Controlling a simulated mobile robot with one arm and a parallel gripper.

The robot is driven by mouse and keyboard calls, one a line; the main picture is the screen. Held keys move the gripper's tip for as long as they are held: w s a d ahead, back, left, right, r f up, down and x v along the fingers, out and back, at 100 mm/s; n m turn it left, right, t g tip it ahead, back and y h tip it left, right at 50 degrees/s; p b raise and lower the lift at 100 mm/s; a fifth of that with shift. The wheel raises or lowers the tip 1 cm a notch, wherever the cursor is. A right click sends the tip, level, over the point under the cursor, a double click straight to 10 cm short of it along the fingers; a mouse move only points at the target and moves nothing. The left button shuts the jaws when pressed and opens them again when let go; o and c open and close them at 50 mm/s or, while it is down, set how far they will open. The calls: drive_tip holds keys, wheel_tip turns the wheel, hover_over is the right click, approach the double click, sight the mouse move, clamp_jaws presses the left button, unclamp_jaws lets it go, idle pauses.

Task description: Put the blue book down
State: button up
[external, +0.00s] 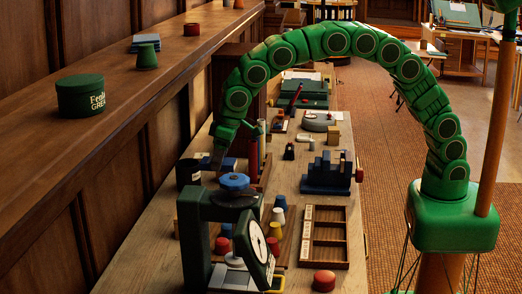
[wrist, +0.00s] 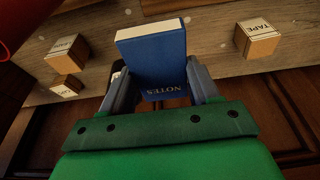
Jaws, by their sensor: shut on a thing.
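The blue book (wrist: 155,62), marked NOTES with a pale page edge, is between the two fingers of my gripper (wrist: 160,86) in the wrist view. My gripper is shut on it. In the external view my gripper (external: 222,146) hangs over the left side of the long wooden bench (external: 345,215), by the wall. A small blue patch there (external: 229,163) seems to be the book, partly hidden by my gripper. I cannot tell whether the book touches the bench.
Wooden blocks, one marked TAPE (wrist: 256,39), stand either side of the book. A dark cup (external: 188,174), a green scale with a white dial (external: 258,241), a blue stepped block (external: 326,174) and a wooden divided tray (external: 325,238) crowd the bench. A raised ledge (external: 130,110) runs along the left.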

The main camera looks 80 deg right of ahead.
drive_tip(key=shift+w+a+f, duration=0.5)
drive_tip(key=shift+w+f, duration=1)
drive_tip(key=shift+w, duration=0.5)
drive_tip(key=shift+w+a+f, duration=0.55)
drive_tip(key=shift+w+f, duration=0.95)
drive_tip(key=shift+w, duration=0.5)
drive_tip(key=shift+w+a+f, duration=0.5)
drive_tip(key=shift+w+f, duration=1)
drive_tip(key=shift+w, duration=0.5)
drive_tip(key=shift+w+f, duration=0.15)
drive_tip(key=shift+f, duration=1.55)
drive_tip(key=shift+f, duration=0.15)
drive_tip(key=o, duration=1.2)
drive_tip(key=shift+r, duration=0.2)
